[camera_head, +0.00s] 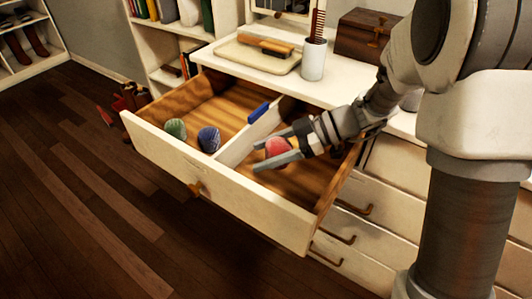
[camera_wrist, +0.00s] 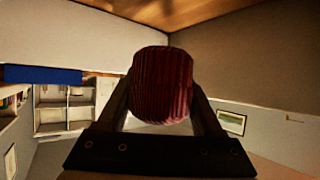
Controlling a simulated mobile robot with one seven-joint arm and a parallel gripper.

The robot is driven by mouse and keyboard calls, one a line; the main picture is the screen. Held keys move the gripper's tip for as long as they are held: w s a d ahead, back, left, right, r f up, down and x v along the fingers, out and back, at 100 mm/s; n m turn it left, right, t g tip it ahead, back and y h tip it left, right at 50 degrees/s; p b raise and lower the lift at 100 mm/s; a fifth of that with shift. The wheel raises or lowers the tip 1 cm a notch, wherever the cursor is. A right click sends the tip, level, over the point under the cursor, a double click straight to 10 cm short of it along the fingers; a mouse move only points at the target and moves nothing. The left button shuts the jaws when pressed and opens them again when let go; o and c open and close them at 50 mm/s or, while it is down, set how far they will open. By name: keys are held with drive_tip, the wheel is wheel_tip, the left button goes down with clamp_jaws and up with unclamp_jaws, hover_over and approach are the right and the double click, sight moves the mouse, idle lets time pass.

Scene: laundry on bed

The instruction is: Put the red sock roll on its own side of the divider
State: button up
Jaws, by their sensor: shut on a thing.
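The red sock roll (camera_head: 278,151) is held between the two fingers of my gripper (camera_head: 264,156), over the drawer's right compartment. In the wrist view the ribbed, dark red roll (camera_wrist: 162,85) fills the space between the fingers (camera_wrist: 162,100). The white divider (camera_head: 238,146) runs front to back in the open drawer (camera_head: 225,187), left of my gripper. A green sock roll (camera_head: 176,129) and a blue sock roll (camera_head: 209,139) lie in the left compartment near the front panel. The roll's exact height above the wooden floor is hard to tell.
A small blue block or tag (camera_head: 258,112) sits along the divider's top. The dresser top holds a tray with a brush (camera_head: 262,47), a white cup (camera_head: 314,60) and a brown box (camera_head: 366,35). The right compartment's visible floor (camera_head: 290,186) is bare.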

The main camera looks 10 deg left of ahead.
drive_tip(key=shift+f, duration=0.25)
drive_tip(key=shift+r, duration=0.1)
drive_tip(key=o, duration=1.4)
drive_tip(key=shift+c, duration=0.2)
drive_tip(key=shift+r, duration=0.15)
drive_tip(key=r+p, duration=0.1)
drive_tip(key=p, duration=0.1)
drive_tip(key=shift+r+p, duration=0.25)
drive_tip(key=shift+p, duration=0.15)
drive_tip(key=p+v, duration=0.1)
drive_tip(key=v, duration=1.1)
drive_tip(key=s+d+r+m+t+h, duration=0.3)
drive_tip(key=s+d+m+h, duration=0.3)
drive_tip(key=s+m, duration=0.2)
drive_tip(key=s+d+r+m+t+h, duration=0.3)
drive_tip(key=s+d+m+t+h, duration=0.2)
drive_tip(key=m, duration=0.7)
drive_tip(key=s+d+h, duration=0.1)
drive_tip(key=s+d, duration=0.1)
drive_tip(key=s, duration=0.1)
drive_tip(key=shift+r, duration=0.35)
